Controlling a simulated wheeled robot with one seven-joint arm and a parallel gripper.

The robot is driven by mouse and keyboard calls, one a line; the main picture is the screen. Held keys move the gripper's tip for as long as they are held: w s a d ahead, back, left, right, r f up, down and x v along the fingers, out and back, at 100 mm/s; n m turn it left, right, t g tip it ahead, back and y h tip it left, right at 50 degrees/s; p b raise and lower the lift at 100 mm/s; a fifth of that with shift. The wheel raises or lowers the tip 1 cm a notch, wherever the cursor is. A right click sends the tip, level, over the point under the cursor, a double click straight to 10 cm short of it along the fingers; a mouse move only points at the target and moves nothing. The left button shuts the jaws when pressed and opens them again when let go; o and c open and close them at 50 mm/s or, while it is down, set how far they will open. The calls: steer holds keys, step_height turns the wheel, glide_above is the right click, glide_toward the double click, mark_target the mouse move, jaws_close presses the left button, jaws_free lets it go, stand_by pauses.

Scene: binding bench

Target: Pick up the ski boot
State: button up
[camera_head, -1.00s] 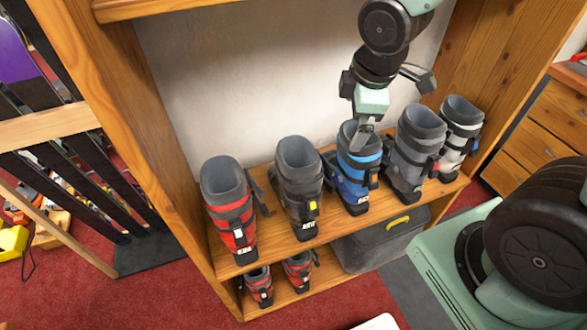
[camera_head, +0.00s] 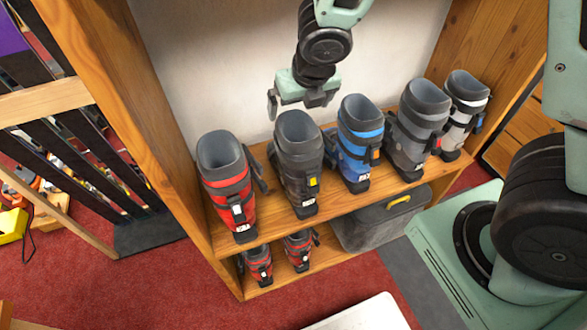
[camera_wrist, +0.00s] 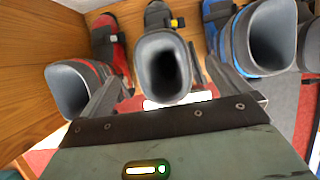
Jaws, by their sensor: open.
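Several ski boots stand upright in a row on the wooden shelf. A dark grey boot with a yellow buckle (camera_head: 299,165) is second from the left; its open cuff also shows in the wrist view (camera_wrist: 165,66), between my two fingers. My gripper (camera_head: 297,103) is open and empty above this boot's cuff; I cannot tell whether it touches it. A red boot (camera_head: 228,185) stands to its left, and a blue boot (camera_head: 358,142) to its right. Beyond the blue boot are a grey boot (camera_head: 416,130) and a white-and-grey boot (camera_head: 463,112).
The shelf (camera_head: 335,195) has wooden side walls close to the end boots. Below are smaller red boots (camera_head: 258,265) and a grey case with a yellow handle (camera_head: 375,225). A ski rack (camera_head: 50,122) stands at left.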

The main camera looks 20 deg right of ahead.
steer(key=b, duration=0.1)
glide_above(291, 130)
steer(key=s, duration=0.3)
step_height(291, 130, down, 6)
steer(key=shift+w+d+r, duration=0.1)
steer(key=shift+w+r, duration=0.05)
steer(key=shift+r, duration=0.1)
steer(key=shift+x, duration=2.65)
steer(key=shift+r, duration=0.1)
steer(key=c, duration=1.7)
